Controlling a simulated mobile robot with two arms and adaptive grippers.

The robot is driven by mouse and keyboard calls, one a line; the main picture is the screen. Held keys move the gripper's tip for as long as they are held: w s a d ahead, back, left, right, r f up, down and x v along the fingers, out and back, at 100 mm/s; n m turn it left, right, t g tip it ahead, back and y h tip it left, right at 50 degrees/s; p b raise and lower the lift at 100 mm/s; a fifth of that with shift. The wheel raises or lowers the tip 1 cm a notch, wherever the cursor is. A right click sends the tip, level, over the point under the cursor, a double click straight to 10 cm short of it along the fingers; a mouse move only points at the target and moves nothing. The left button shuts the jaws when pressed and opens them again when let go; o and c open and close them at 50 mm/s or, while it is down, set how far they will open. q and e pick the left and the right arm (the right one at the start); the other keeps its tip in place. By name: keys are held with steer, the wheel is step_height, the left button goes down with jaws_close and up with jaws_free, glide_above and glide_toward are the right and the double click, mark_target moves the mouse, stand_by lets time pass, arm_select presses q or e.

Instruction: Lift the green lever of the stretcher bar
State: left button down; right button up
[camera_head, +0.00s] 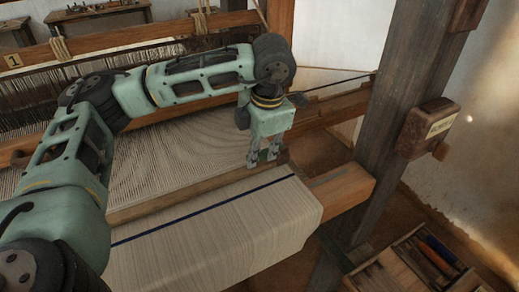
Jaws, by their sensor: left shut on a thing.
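The stretcher bar (185,199) is a brown wooden bar lying across the pale cloth (215,236), behind a dark blue stripe. My left gripper (262,163) points down at the bar's right part, with its fingers shut. The green lever cannot be made out apart from the pale green fingers; what they hold is small and mostly hidden between them. My right gripper is not in view.
The cloth passes over a wooden front beam (342,190). A dark upright post (405,110) carries a brown box (428,128) at the right. A compartmented wooden tray (388,272) with tools lies at lower right. Warp threads (165,158) stretch behind the bar.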

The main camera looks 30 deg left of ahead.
arm_select(q)
steer(key=shift+r, duration=0.15)
steer(key=shift+w+d+r, duration=0.1)
steer(key=shift+w+d+r+g+y+p, duration=0.1)
steer(key=shift+r+g+y+p, duration=0.25)
steer(key=shift+g+p, duration=0.35)
steer(key=g+p, duration=0.1)
steer(key=p, duration=0.2)
steer(key=w+r+g+y+p, duration=0.1)
steer(key=p, duration=0.2)
steer(key=r+g+y+p, duration=0.1)
steer(key=p, duration=0.2)
steer(key=shift+w+d+r+m+g, duration=0.15)
steer(key=shift+w+d+m+g, duration=0.05)
steer(key=shift+d+m+g, duration=0.15)
steer(key=shift+w+d+g+y+p, duration=0.1)
steer(key=shift+w+g+y+p, duration=0.25)
steer(key=shift+p, duration=0.7)
steer(key=shift+s, duration=0.1)
